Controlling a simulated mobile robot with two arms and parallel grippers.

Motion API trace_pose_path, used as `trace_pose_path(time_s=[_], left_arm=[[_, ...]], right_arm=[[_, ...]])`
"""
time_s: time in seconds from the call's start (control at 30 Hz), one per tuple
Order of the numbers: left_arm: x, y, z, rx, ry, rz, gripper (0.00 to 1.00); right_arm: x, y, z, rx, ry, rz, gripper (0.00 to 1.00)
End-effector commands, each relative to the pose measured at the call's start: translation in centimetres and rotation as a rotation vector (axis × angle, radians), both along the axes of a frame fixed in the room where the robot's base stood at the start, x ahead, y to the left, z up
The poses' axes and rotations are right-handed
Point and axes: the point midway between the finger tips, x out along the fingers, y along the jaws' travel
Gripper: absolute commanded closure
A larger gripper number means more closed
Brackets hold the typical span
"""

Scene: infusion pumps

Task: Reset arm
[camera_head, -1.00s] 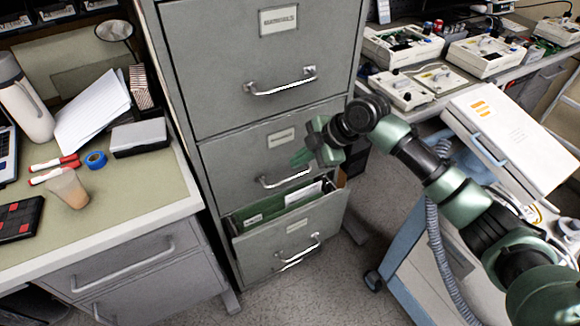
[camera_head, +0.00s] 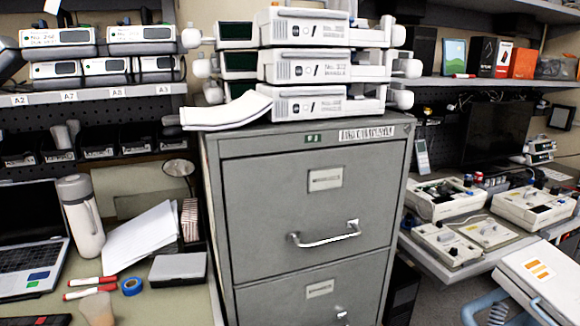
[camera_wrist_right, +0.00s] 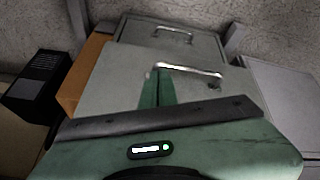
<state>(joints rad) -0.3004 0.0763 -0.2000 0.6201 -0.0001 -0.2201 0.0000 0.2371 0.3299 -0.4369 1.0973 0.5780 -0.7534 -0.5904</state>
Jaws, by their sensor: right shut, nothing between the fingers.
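My right gripper (camera_wrist_right: 157,88) shows only in the right wrist view. Its green fingers are together with nothing between them, in front of a grey cabinet front (camera_wrist_right: 120,75) with a metal handle (camera_wrist_right: 190,73). I cannot tell whether the fingers touch it. In the head view the grey filing cabinet (camera_head: 270,220) stands in the middle, its top drawer shut with a handle (camera_head: 325,235). The cabinet's lower part is below the frame. My left gripper is in neither view.
Several white infusion pumps (camera_head: 305,67) and a stack of paper (camera_head: 228,110) lie on the cabinet. A desk with a laptop (camera_head: 32,235) and white bottle (camera_head: 80,215) is left. A bench with devices (camera_head: 440,200) is right.

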Motion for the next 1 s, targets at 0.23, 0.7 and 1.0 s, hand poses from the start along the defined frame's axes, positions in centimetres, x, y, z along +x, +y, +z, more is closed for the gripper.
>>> trace_pose_path(time_s=[0.23,0.7,1.0], left_arm=[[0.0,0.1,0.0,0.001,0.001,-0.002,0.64],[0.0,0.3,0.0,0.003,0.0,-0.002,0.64],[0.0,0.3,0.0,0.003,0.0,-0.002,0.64]], right_arm=[[-15.3,-2.3,-12.7,-0.034,0.157,-0.259,1.0],[-42.5,-1.5,-21.7,-0.07,0.369,-0.489,1.0],[-44.8,-1.2,-21.9,-0.069,0.385,-0.504,1.0]])
